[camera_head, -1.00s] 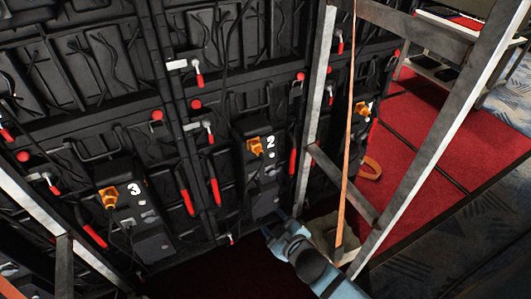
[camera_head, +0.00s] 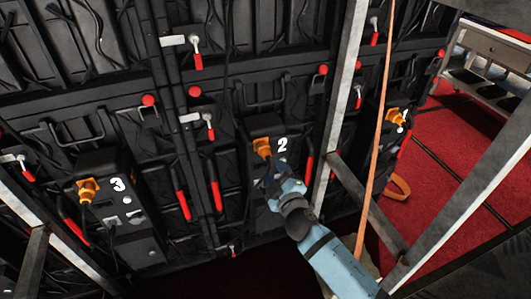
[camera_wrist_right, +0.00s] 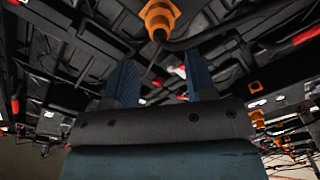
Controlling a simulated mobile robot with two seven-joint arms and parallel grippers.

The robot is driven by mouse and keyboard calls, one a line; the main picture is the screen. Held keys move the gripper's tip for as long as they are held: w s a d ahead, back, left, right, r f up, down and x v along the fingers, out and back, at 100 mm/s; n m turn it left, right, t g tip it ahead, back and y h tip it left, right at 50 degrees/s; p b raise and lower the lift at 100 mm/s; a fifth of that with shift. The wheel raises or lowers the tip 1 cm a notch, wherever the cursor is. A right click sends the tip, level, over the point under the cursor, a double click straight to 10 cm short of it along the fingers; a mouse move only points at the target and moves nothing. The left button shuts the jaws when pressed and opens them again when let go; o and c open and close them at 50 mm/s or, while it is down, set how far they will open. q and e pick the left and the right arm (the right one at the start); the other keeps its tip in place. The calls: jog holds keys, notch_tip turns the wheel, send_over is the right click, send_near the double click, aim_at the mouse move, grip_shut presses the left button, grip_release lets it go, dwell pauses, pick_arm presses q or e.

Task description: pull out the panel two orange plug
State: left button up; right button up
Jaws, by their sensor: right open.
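The panel two orange plug (camera_head: 262,147) sits in the black box marked 2 (camera_head: 282,143) on the video wall. My right gripper (camera_head: 270,182) is just below that plug in the head view, in front of the lower part of the box. It is open and empty, and looks apart from the plug. In the right wrist view an orange plug (camera_wrist_right: 160,17) shows at the top, beyond and above the two blue fingers (camera_wrist_right: 160,85), with a black cable at its lower end. My left gripper is not in view.
Another orange plug (camera_head: 88,190) is on the box marked 3 at the left, and one more (camera_head: 396,117) is at the right. Metal frame posts (camera_head: 345,120) and an orange strap (camera_head: 378,130) stand close right of my right arm. Red-handled latches (camera_head: 215,195) dot the wall.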

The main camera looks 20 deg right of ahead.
aim_at(268, 159)
jog(key=w, duration=0.8)
jog(key=shift+a, duration=0.1)
jog(key=shift+w, duration=0.65)
jog(key=c, duration=0.9)
jog(key=shift+s+f, duration=0.1)
jog(key=shift+s, duration=0.8)
grip_shut()
jog(key=o, duration=0.9)
grip_release()
jog(key=shift+s, duration=0.1)
